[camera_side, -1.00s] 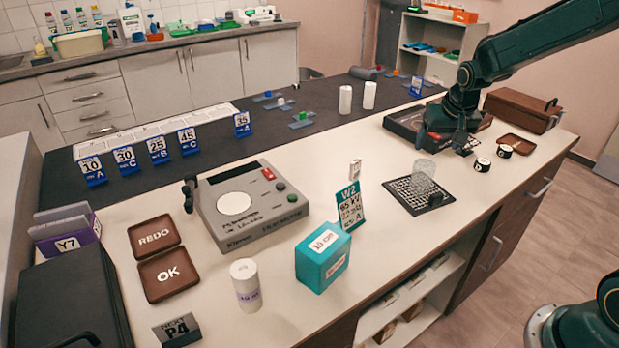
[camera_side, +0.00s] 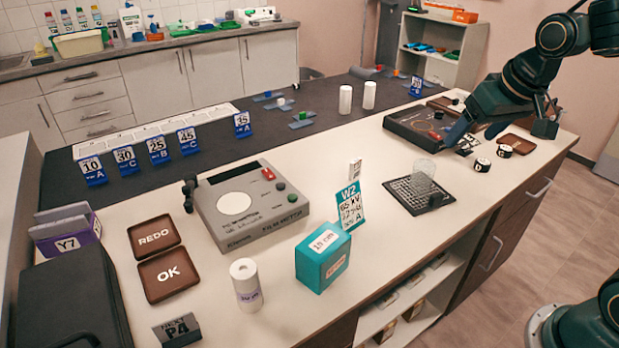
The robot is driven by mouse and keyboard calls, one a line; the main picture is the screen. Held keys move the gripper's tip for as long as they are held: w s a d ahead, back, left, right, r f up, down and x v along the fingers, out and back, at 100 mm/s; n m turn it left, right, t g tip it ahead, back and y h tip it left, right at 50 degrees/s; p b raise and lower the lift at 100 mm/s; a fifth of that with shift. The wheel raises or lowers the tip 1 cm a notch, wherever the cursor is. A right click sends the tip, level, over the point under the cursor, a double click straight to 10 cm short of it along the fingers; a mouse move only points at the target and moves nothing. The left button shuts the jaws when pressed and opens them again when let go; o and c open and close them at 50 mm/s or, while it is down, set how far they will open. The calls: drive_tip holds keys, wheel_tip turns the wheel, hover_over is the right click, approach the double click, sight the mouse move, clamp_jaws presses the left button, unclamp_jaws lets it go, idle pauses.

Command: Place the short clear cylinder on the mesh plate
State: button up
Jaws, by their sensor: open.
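A short clear cylinder (camera_side: 423,173) stands upright on the black mesh plate (camera_side: 405,198), at the right part of the white counter. It covers part of the mesh near the plate's far side. A small dark piece sits at the plate's right edge. My gripper (camera_side: 502,131) is behind and to the right of the plate, apart from the cylinder. Its jaws are spread wide and hold nothing that I can see.
Two small black-and-white round pieces (camera_side: 482,165) (camera_side: 505,151) and a brown tray (camera_side: 518,144) are close to the gripper. A W2 card (camera_side: 349,207) stands left of the plate.

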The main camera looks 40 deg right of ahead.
drive_tip(key=s+a+r+n+y, duration=0.1)
drive_tip(key=s+a+n, duration=0.2)
drive_tip(key=s, duration=1)
drive_tip(key=shift+s+a+t, duration=0.3)
drive_tip(key=shift+a+t, duration=0.1)
drive_tip(key=shift+a, duration=0.85)
